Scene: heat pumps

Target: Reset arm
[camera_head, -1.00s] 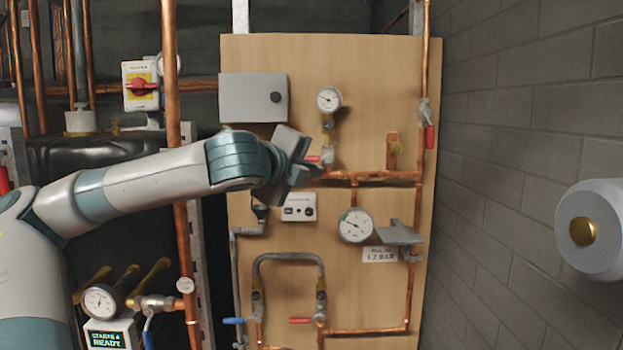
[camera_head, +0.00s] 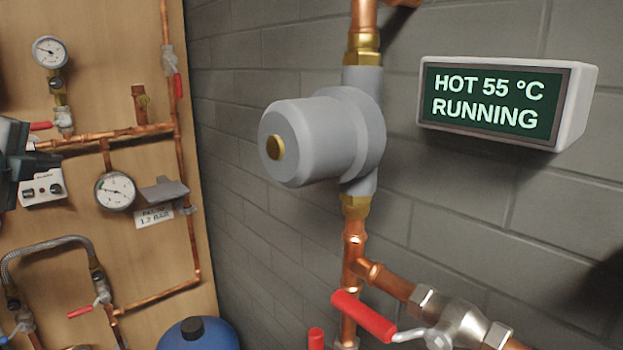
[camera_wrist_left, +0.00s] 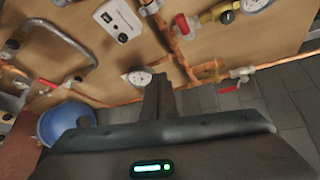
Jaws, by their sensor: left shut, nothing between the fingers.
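My left gripper (camera_wrist_left: 158,98) is shut and empty in the left wrist view, its fingers together in front of the wooden board. In the head view only a dark part of my left gripper (camera_head: 14,160) shows at the left edge, in front of the board near a red-handled valve (camera_head: 41,126). It looks apart from the gauges, but the exact gap cannot be told. My right gripper is not in view.
The wooden board (camera_head: 160,243) carries copper pipes, gauges and valves. A grey pump (camera_head: 325,135) and a display (camera_head: 490,100) reading "HOT 55 °C RUNNING" are on the brick wall. A blue vessel (camera_head: 198,336) stands low between.

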